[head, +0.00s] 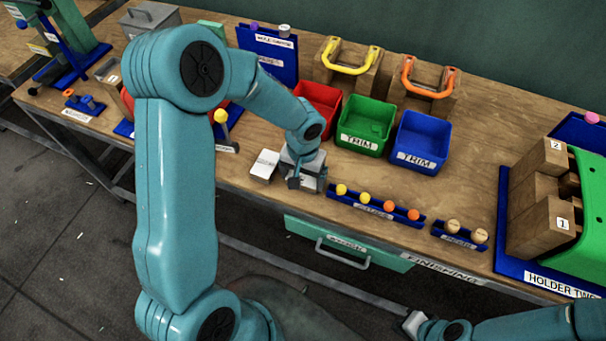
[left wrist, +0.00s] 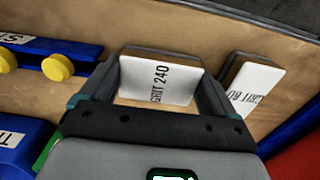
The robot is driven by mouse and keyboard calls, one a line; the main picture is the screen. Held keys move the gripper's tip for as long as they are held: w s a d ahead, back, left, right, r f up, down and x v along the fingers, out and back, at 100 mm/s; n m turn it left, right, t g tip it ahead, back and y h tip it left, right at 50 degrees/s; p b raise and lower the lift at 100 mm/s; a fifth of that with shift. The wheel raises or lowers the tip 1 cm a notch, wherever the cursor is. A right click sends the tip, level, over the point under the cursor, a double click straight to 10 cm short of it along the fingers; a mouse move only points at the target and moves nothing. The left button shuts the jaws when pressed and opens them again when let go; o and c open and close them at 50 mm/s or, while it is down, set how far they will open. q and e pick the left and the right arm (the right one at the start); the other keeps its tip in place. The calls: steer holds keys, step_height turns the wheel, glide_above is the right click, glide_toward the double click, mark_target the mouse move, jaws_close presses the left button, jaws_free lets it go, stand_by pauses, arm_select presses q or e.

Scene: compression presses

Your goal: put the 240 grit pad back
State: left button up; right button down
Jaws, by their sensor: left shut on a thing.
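The 240 grit pad (left wrist: 160,80) is a white-faced block lettered GRIT 240, seen in the left wrist view between the fingers of my left gripper (left wrist: 157,88). The gripper is shut on it. In the head view my left gripper (head: 304,178) points down at the bench's front edge and mostly hides this pad. I cannot tell whether the pad touches the bench. A second white pad, lettered GRIT 80 (left wrist: 252,88), lies beside it and shows in the head view (head: 264,165) left of the gripper. My right gripper (head: 412,322) is low, off the bench; its jaws are unclear.
A blue rack with yellow and orange knobs (head: 375,210) is just right of my left gripper. Red (head: 318,104), green (head: 366,124) and blue (head: 420,142) bins stand behind. A green drawer (head: 343,243) is under the front edge. HOLDER TWO (head: 560,287) is far right.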

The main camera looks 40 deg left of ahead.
mark_target(302, 179)
arm_select(q)
steer(key=shift+s, duration=0.15)
steer(key=shift+f+b, duration=0.2)
steer(key=shift+b, duration=0.1)
steer(key=o, duration=0.7)
steer(key=shift+r, duration=0.1)
steer(key=shift+c, duration=0.2)
step_height(302, 179, up, 12)
steer(key=shift+r, duration=0.2)
